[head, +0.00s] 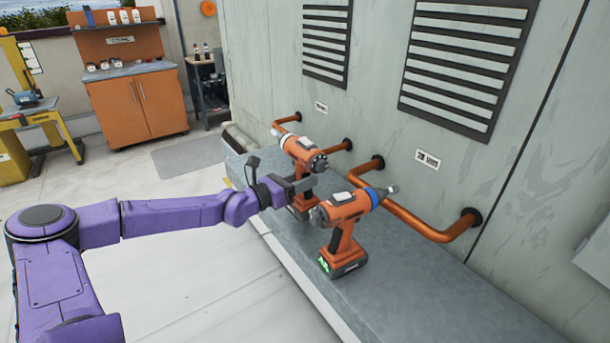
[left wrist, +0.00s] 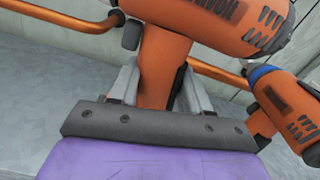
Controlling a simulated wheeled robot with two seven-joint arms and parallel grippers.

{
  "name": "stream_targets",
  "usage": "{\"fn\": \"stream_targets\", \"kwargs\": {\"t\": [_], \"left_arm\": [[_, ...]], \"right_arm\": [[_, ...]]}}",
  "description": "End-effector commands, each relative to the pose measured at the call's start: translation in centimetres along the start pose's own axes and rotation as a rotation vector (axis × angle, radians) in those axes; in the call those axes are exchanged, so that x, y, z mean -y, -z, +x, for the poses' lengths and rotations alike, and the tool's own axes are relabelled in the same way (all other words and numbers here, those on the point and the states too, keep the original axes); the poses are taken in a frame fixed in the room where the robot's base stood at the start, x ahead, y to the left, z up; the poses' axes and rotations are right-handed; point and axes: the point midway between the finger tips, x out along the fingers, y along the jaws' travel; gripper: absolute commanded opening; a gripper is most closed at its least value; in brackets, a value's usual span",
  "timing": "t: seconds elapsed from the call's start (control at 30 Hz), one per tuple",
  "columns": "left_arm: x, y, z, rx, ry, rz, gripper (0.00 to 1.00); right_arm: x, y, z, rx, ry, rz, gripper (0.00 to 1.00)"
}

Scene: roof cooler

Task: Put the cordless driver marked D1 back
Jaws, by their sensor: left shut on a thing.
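Two orange cordless drivers are at the grey ledge (head: 300,290). In the left wrist view, this handle (left wrist: 165,70) sits between the fingers. Its base is partly hidden, and I cannot tell whether it touches the ledge. The nearer driver, with a blue collar (head: 345,208), stands upright on its battery, apart from my fingers; it also shows in the left wrist view (left wrist: 284,105). No D1 mark is readable on either driver.
Copper pipes (head: 408,223) run along the grey cooler wall (head: 400,165) just behind the drivers. The ledge's near right part is clear. An orange cabinet (head: 138,105), a dark shelf stand (head: 207,88) and a yellow bench (head: 40,115) stand farther back.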

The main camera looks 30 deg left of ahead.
Motion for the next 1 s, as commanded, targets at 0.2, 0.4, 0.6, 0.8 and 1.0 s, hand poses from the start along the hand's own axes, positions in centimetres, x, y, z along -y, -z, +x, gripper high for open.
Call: {"fn": "stream_targets", "kwargs": {"t": [0.2, 0.4, 0.6, 0.8, 1.0], "left_arm": [[-0.5, 3.1, 0.3, -0.002, 0.005, 0.005, 0.00], [-0.7, 4.1, 0.3, 0.005, 0.005, 0.003, 0.00], [-0.7, 4.1, 0.3, 0.005, 0.006, 0.003, 0.00], [-0.7, 4.6, 0.2, -0.003, 0.003, 0.000, 0.73], [-0.7, 4.5, 0.2, -0.002, 0.003, 0.000, 0.73]], "right_arm": [[0.1, 0.0, 0.2, -0.002, 0.001, 0.001, 0.43], [0.1, 0.0, 0.2, -0.002, 0.001, 0.001, 0.43], [0.1, 0.0, 0.3, -0.001, 0.001, 0.001, 0.43], [0.1, -0.1, 0.4, -0.002, 0.001, 0.001, 0.43], [0.1, -0.1, 0.4, -0.001, 0.001, 0.001, 0.43]]}}
